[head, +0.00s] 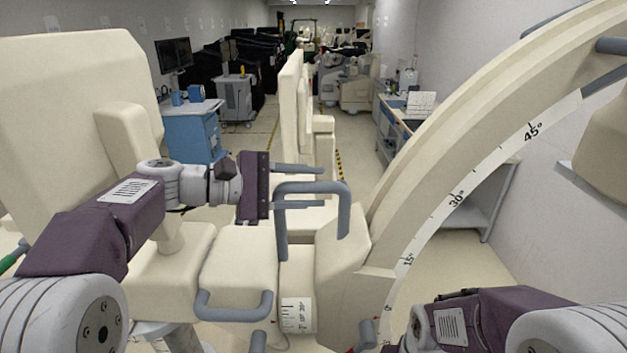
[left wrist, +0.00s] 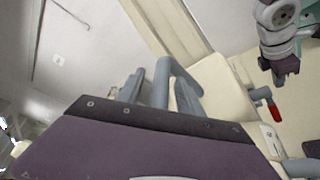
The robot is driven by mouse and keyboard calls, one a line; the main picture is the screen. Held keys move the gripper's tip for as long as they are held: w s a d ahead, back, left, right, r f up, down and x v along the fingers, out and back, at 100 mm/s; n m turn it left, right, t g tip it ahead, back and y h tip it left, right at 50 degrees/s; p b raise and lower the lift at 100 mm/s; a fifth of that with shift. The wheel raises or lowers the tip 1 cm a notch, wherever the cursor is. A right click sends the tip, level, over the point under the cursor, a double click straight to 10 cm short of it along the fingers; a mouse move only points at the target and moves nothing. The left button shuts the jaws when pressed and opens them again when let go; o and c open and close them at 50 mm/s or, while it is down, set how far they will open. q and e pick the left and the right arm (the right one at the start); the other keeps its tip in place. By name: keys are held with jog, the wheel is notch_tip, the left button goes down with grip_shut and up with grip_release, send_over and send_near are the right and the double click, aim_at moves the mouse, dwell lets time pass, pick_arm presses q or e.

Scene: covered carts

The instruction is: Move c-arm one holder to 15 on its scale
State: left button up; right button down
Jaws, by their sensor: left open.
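The c-arm (head: 470,135) is a large beige arc at the right, with a white scale strip (head: 457,199) marked 15°, 30° and 45°. Its beige holder (head: 338,280) stands at the arc's lower left. A grey U-shaped handle (head: 344,215) rises at the holder; a grey handle also shows in the left wrist view (left wrist: 161,84). My left gripper (head: 322,187) is open, its two fingers above and below the handle's top bar level. I cannot tell whether they touch it. The holder's exact reading is hidden low in the head view. My right gripper is not in view.
A second grey handle (head: 234,312) and a small numbered scale (head: 297,315) sit low on the beige body. A grey lever with a red tip (left wrist: 275,113) shows in the left wrist view. Blue cabinet (head: 192,135) and carts stand behind. My right arm fills the lower right.

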pick_arm(q)
jog(key=shift+d, duration=0.35)
jog(key=shift+s, duration=0.1)
jog(key=shift+a, duration=0.1)
jog(key=shift+f, duration=0.1)
grip_shut()
dwell(1.0)
